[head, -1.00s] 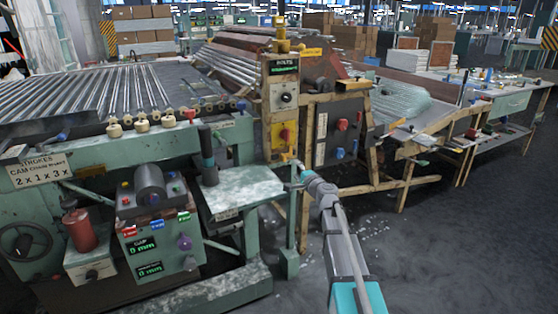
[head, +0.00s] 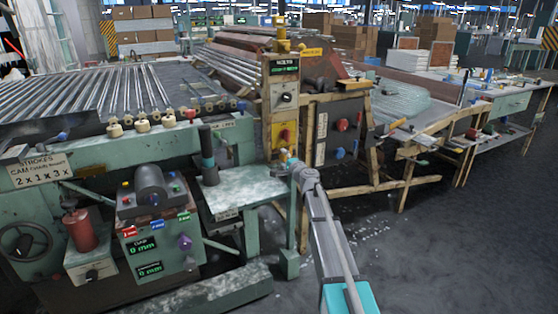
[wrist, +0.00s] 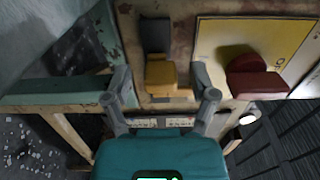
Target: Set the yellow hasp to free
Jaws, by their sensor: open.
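The yellow hasp (wrist: 160,73) is a small yellow block on a worn, rust-marked panel in the wrist view. A dark grey piece (wrist: 155,36) sits just above it. My gripper (wrist: 160,88) is open, with one finger to the left of the hasp and one to the right. Gaps show between the hasp and both fingers; I cannot tell how far ahead of them it lies. In the head view my gripper (head: 290,165) is at the post below the yellow switch plate (head: 284,135). I cannot make out the hasp clearly there.
A red knob (wrist: 256,77) on a yellow plate stands close to the right finger. A control box (head: 284,93) is higher on the same post. A green machine table (head: 235,190) lies left of my gripper. The floor (head: 420,260) on the right is clear.

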